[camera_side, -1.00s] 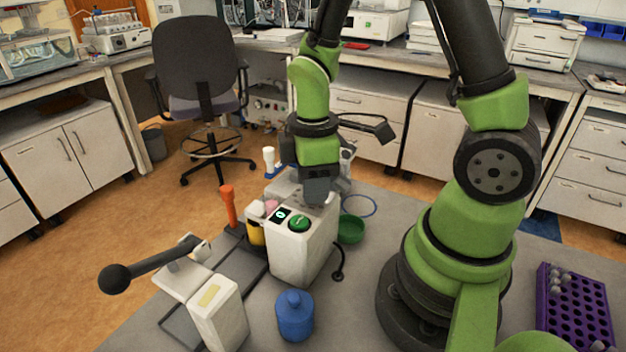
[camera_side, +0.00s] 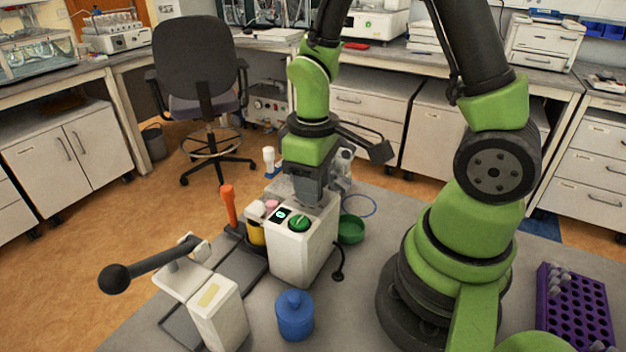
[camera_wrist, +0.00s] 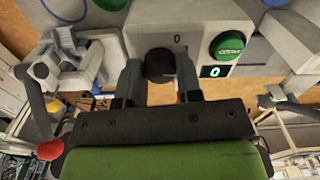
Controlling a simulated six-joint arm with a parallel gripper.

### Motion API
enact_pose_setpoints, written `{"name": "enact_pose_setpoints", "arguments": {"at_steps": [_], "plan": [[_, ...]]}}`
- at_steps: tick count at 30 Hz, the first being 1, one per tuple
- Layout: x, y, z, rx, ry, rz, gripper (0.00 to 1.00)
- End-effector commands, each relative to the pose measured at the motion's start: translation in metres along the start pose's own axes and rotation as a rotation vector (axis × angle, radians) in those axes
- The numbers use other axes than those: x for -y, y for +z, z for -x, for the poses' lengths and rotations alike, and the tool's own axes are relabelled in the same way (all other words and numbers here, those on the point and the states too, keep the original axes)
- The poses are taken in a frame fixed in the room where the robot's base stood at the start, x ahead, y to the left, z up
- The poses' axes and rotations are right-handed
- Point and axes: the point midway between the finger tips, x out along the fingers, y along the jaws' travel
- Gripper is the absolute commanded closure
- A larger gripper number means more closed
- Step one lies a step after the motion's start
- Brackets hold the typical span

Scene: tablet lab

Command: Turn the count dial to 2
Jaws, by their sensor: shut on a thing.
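The count dial (camera_wrist: 159,66) is a dark round knob on the white machine's top, seen in the wrist view. My gripper (camera_wrist: 160,70) has its two fingers on either side of the dial, shut on it. A "0" mark is printed beside the dial. The white machine (camera_side: 297,258) also shows in the side view, with a green button (camera_side: 299,223) and a small display (camera_side: 281,214). In the wrist view the display (camera_wrist: 214,72) reads 0. In the side view my gripper (camera_side: 310,200) is over the machine's far end and the dial is hidden.
A blue bottle (camera_side: 295,316) stands in front of the machine. A lever with a black ball (camera_side: 115,279) is at left. A green bowl (camera_side: 350,230) sits right of the machine, and a purple rack (camera_side: 575,308) at far right. An orange handle (camera_side: 228,205) stands left.

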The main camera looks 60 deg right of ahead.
Motion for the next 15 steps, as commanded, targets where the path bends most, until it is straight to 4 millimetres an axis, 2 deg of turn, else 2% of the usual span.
{"name": "enact_pose_setpoints", "arguments": {"at_steps": [11,12,15], "plan": [[0.0002,-0.0018,0.0006,-0.007,0.001,-0.003,0.91],[0.0002,-0.0018,0.0006,-0.007,0.001,-0.003,0.65],[0.0001,-0.0016,0.0005,-0.006,0.001,-0.002,0.42]]}}
